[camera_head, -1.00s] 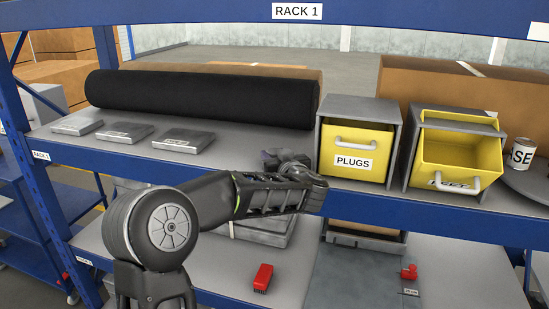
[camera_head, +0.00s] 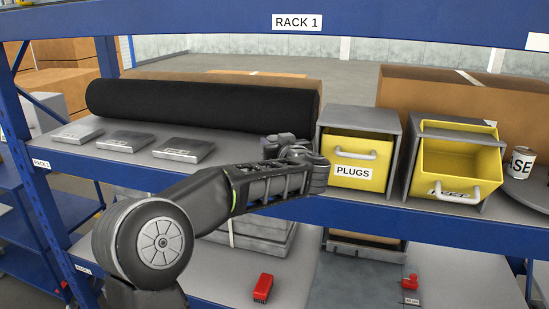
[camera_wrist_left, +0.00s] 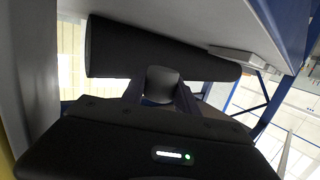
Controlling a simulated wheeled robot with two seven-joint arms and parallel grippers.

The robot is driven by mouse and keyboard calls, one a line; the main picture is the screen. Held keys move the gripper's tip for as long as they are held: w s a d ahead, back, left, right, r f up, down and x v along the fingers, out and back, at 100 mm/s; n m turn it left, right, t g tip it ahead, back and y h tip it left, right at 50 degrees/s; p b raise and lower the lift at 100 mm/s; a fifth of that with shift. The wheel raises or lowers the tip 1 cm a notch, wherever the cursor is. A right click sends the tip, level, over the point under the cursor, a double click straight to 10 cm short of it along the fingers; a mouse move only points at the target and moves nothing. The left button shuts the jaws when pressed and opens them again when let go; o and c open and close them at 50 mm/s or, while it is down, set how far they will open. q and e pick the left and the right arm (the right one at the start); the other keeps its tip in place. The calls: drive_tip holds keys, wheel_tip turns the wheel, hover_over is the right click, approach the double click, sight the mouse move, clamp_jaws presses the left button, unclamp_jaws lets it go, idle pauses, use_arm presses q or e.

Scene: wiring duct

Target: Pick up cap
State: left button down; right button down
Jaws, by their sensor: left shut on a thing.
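My left gripper (camera_head: 284,143) is over the upper shelf, just left of the PLUGS bin. In the left wrist view its two fingers are shut on a dark, rounded piece (camera_wrist_left: 162,85), which looks like the cap. The piece sits between the fingertips, in front of the black roll. In the head view the arm and gripper hide most of it, and I cannot make out its shape there. My right gripper is not in view.
The PLUGS bin (camera_head: 357,146) and an open yellow bin (camera_head: 459,165) stand to the right. A long black roll (camera_head: 200,105) lies behind several flat grey plates (camera_head: 183,151). A white can (camera_head: 521,161) is at far right. A red brush (camera_head: 263,287) lies on the lower shelf.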

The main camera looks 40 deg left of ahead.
sight(275, 137)
use_arm(q)
wheel_tip(275, 137, up, 11)
drive_tip(key=shift+r+p, duration=0.2)
drive_tip(key=shift+p, duration=0.45)
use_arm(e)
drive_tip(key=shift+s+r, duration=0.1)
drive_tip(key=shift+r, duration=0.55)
